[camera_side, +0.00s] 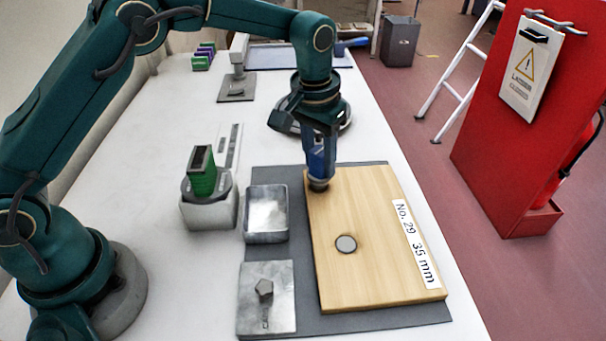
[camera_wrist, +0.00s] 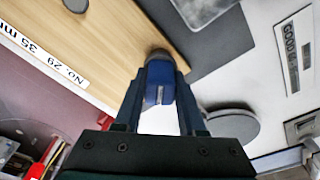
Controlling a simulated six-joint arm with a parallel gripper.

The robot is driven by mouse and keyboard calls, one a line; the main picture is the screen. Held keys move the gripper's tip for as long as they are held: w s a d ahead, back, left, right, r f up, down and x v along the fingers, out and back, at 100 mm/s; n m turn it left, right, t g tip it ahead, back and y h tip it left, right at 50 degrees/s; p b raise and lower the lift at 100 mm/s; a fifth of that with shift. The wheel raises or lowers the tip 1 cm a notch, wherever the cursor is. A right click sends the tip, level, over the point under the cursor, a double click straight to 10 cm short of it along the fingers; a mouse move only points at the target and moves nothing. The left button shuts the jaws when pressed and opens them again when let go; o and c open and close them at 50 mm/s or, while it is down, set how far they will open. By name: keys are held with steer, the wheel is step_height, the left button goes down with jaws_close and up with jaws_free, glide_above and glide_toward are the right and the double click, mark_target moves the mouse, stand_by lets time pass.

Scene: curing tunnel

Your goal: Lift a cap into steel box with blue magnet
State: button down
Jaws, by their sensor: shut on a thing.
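My gripper (camera_side: 320,136) is shut on the blue magnet (camera_side: 320,160) and holds it upright over the far left corner of the wooden board (camera_side: 375,205). The magnet also shows between the fingers in the wrist view (camera_wrist: 161,82). Its dark lower end is at or just above the board; I cannot tell if it touches or if a cap is under it. One round grey cap (camera_side: 346,244) lies on the board, apart from the magnet, and shows at the top of the wrist view (camera_wrist: 76,5). The open steel box (camera_side: 251,236) stands left of the board and looks empty.
A steel lid (camera_side: 282,322) with a knob lies in front of the box on the grey mat (camera_side: 385,318). A round grey stand with a green block (camera_side: 202,180) is left of the box. A round plate (camera_side: 342,122) stands behind my gripper. The board bears a "35 mm" label.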

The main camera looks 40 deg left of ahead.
mark_target(320, 150)
steer(key=shift+r, duration=0.3)
steer(key=shift+r, duration=0.75)
steer(key=shift+r, duration=0.6)
steer(key=shift+s+r, duration=0.15)
steer(key=shift+s, duration=0.2)
steer(key=s+r, duration=0.2)
steer(key=s, duration=1)
steer(key=shift+w+a+f, duration=0.1)
steer(key=shift+a+f, duration=0.05)
steer(key=shift+f, duration=1)
steer(key=shift+a+f, duration=0.2)
steer(key=shift+f, duration=0.95)
steer(key=shift+w+a+f, duration=0.1)
steer(key=shift+a+f, duration=0.05)
steer(key=shift+f, duration=1)
steer(key=shift+s+f, duration=0.1)
steer(key=shift+f, duration=0.35)
